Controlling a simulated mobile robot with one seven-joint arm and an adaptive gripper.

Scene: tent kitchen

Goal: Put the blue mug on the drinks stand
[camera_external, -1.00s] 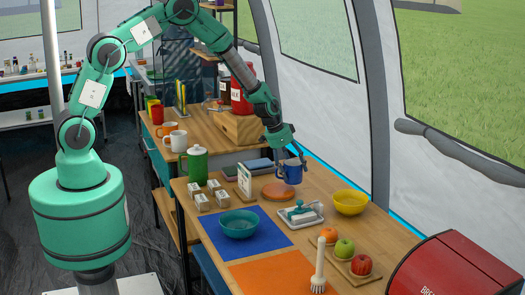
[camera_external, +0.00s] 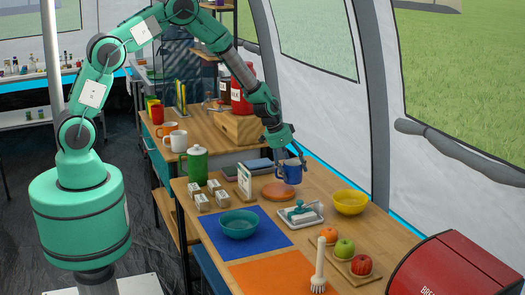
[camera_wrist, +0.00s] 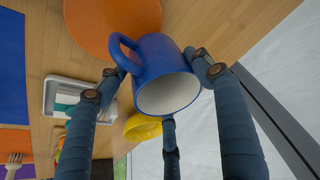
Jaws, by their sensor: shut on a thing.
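The blue mug (camera_external: 292,174) is in my gripper (camera_external: 282,161) at the far side of the front table, just beside the round orange disc (camera_external: 276,193). In the wrist view the mug (camera_wrist: 152,58) sits between my dark fingers (camera_wrist: 155,72), its pale open mouth facing the camera and its handle to the left. The fingers are shut on it. I cannot tell whether its base touches the table. No thing is clearly marked as the drinks stand; a back table (camera_external: 207,124) bears several mugs and a wooden block (camera_external: 238,127) with canisters.
A green pot (camera_external: 197,164), small blocks and an upright card (camera_external: 244,181) stand left of the mug. A white tray (camera_external: 294,224) and a yellow bowl (camera_external: 350,202) are in front and to the right. The tent wall rises close behind.

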